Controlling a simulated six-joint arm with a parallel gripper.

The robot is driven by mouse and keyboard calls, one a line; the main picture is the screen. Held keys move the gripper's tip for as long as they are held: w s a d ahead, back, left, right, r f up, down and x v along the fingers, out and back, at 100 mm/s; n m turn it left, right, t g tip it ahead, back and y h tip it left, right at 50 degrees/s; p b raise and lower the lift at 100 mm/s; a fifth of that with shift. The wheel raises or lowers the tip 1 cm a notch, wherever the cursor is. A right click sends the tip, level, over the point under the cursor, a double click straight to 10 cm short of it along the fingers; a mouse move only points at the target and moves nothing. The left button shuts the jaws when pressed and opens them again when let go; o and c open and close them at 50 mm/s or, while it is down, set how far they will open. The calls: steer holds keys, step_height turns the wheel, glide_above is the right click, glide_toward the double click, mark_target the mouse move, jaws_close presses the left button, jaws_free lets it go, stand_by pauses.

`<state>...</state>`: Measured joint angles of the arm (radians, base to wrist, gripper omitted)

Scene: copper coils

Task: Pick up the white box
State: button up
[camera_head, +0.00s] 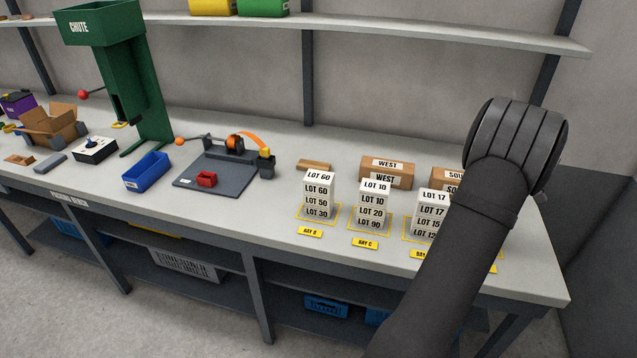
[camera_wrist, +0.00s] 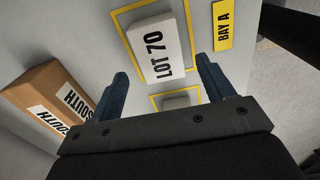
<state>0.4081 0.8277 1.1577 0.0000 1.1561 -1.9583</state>
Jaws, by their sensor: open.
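In the wrist view a white box (camera_wrist: 160,48) marked LOT 70 lies within a yellow outline, beside a yellow BAY A tag (camera_wrist: 223,24). My gripper (camera_wrist: 163,68) is open and empty, its two blue fingers on either side of the box's near end, apart from it. I cannot tell its height above the box. In the head view my arm hides the gripper and this box. White box stacks show there: one with LOT 60 on top (camera_head: 317,196), one with LOT 10 (camera_head: 373,207) and one with LOT 17 (camera_head: 432,215), partly behind my arm.
Brown cartons marked WEST (camera_head: 386,173) and SOUTH (camera_wrist: 48,100) lie near the stacks. A pale block (camera_wrist: 181,101) sits in another yellow outline between my fingers.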

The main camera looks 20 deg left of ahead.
steer(key=shift+o, duration=0.5)
steer(key=shift+w+a+r, duration=0.1)
steer(key=shift+w+r, duration=0.05)
steer(key=w+a+r+t, duration=0.3)
steer(key=w+a+r, duration=0.4)
steer(key=a+r, duration=0.2)
step_height(320, 180, up, 10)
steer(key=r+g, duration=0.1)
steer(key=g, duration=0.2)
glide_above(321, 176)
steer(key=f, duration=1.2)
steer(key=shift+s+d, duration=0.1)
steer(key=shift+s, duration=0.15)
steer(key=shift+w+f, duration=0.15)
steer(key=shift+f, duration=2.45)
steer(key=c, duration=1.2)
